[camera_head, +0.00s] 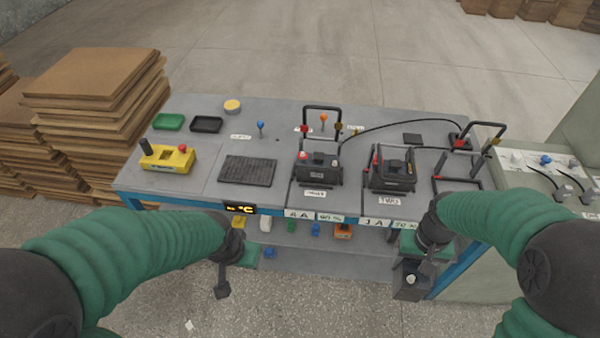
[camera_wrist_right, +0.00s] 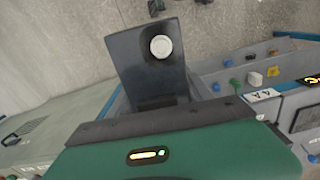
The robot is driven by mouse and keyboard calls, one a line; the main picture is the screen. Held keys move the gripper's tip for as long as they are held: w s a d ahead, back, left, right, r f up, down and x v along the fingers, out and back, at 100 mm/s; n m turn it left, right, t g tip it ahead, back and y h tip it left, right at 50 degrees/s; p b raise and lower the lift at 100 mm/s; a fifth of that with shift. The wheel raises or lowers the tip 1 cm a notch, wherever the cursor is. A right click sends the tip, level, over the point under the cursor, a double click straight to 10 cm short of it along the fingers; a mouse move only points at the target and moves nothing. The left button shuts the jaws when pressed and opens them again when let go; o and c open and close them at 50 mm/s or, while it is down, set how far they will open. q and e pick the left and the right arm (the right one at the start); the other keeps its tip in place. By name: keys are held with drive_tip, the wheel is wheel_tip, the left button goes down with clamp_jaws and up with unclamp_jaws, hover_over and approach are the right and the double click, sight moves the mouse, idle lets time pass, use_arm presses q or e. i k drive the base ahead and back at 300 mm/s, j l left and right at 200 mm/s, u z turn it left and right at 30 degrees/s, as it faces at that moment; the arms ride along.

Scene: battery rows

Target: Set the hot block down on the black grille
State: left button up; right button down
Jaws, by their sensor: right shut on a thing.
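The black grille (camera_head: 247,171) is a flat ribbed rectangle on the left half of the bench top, with nothing lying on it. My right gripper (camera_head: 428,267) is shut on a dark box-shaped block (camera_head: 410,283), held off the bench's front edge at the right, well away from the grille. In the right wrist view the block (camera_wrist_right: 140,62) shows a dark face with a pale round cap; the green gripper body hides its near end. My left gripper (camera_head: 222,290) hangs in front of the bench below the grille; its jaws are too small and dark to read.
Two dark blocks with labels stand in framed bays, left (camera_head: 318,170) and right (camera_head: 390,172), with raised handles and a cable. A yellow box (camera_head: 167,158) with a red button sits left of the grille. Cardboard stacks (camera_head: 95,80) stand at left. A lower shelf (camera_head: 310,262) carries small items.

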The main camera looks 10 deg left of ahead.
sight(246, 169)
drive_tip(key=u, duration=1.3)
drive_tip(key=i+l+u, duration=0.25)
drive_tip(key=i, duration=0.25)
drive_tip(key=i+l+u, duration=0.25)
drive_tip(key=i, duration=0.2)
